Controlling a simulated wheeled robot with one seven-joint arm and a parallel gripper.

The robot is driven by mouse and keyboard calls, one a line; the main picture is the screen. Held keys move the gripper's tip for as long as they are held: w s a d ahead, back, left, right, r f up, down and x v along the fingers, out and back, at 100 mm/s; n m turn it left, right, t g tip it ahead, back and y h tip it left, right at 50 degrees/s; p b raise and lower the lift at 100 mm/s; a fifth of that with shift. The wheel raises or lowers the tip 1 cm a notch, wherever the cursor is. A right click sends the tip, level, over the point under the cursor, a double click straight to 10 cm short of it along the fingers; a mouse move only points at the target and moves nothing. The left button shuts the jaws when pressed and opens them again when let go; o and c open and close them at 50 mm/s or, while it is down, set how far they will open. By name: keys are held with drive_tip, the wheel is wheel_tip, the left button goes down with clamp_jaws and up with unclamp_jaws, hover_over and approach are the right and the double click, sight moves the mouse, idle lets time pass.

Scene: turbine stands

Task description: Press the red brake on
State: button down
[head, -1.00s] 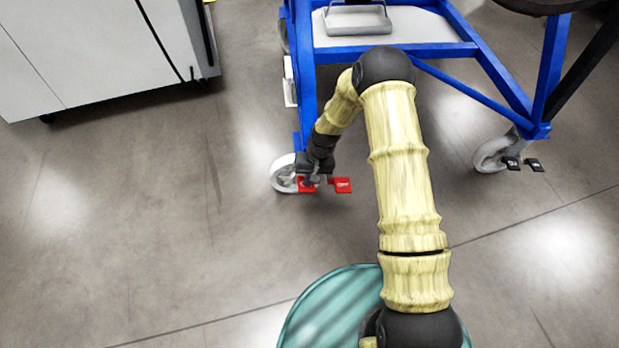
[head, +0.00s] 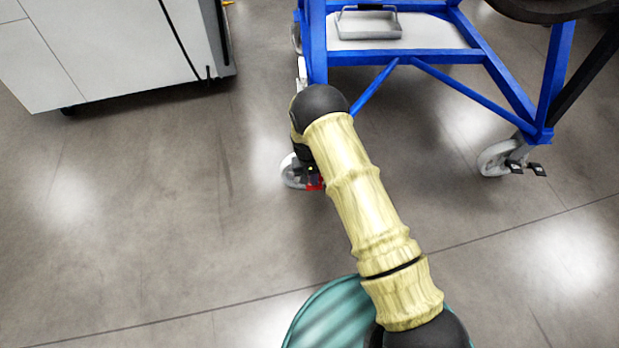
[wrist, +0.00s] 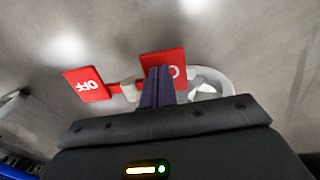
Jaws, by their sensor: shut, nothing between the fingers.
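The red brake has two pedals by a grey caster wheel at the near left leg of the blue stand (head: 318,45). In the wrist view one red pedal (wrist: 86,85) at the left reads OFF. The other red pedal (wrist: 160,58) is behind my fingertips, its lettering partly covered. The caster wheel (wrist: 213,82) shows just right of it. My gripper (wrist: 158,72) is shut and empty, its tips over this second pedal; I cannot tell whether they touch it. In the head view my arm hides most of the brake, leaving a bit of red (head: 315,184) beside the wheel (head: 292,172).
A second caster (head: 497,157) with black pedals (head: 527,168) stands at the right leg. A white cabinet (head: 100,50) is at the upper left. A grey tray (head: 368,24) lies on the stand's shelf. The floor left of the wheel is clear.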

drive_tip(key=shift+w+a+f+h, duration=0.1)
drive_tip(key=shift+a+f+h, duration=0.05)
drive_tip(key=shift+h, duration=0.45)
drive_tip(key=shift+a+f+p, duration=0.15)
drive_tip(key=shift+f+p, duration=0.3)
drive_tip(key=shift+p, duration=0.1)
drive_tip(key=p+v, duration=0.7)
drive_tip(key=v, duration=0.7)
drive_tip(key=shift+p, duration=0.4)
drive_tip(key=shift+r, duration=0.1)
